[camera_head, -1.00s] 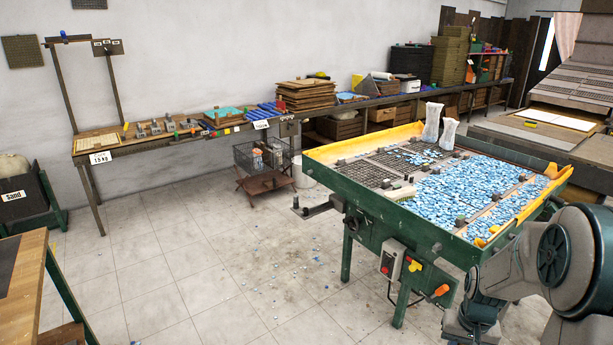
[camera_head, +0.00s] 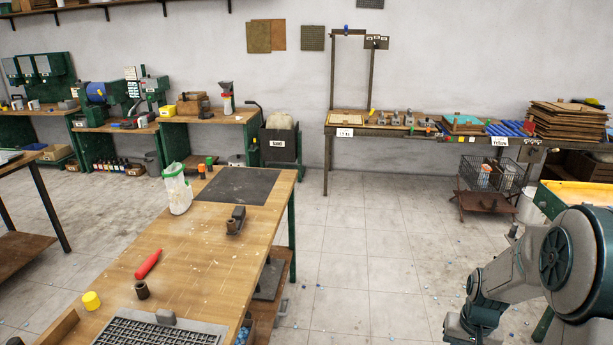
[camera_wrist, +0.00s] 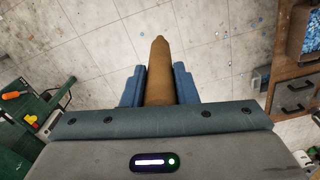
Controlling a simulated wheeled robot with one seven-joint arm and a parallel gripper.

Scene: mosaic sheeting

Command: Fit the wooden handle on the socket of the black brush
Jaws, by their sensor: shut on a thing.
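In the wrist view, my gripper (camera_wrist: 159,88) is shut on the brown wooden handle (camera_wrist: 158,62). The handle points away from the wrist, its narrower rounded tip free, over the tiled floor. Its rear end is hidden behind the gripper body. In the head view my arm is at the lower right, and the fingers and handle are out of frame. A dark object with a raised part (camera_head: 236,221) sits near the right edge of the wooden bench (camera_head: 190,250). It may be the black brush; its socket cannot be made out.
The bench also bears a black mat (camera_head: 238,186), a white-green bag (camera_head: 177,190), a red tool (camera_head: 148,264), a yellow lid (camera_head: 91,301) and a dark grid (camera_head: 160,333). Tiled floor (camera_head: 370,240) lies open between bench and arm. Drawers (camera_wrist: 294,90) show right in the wrist view.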

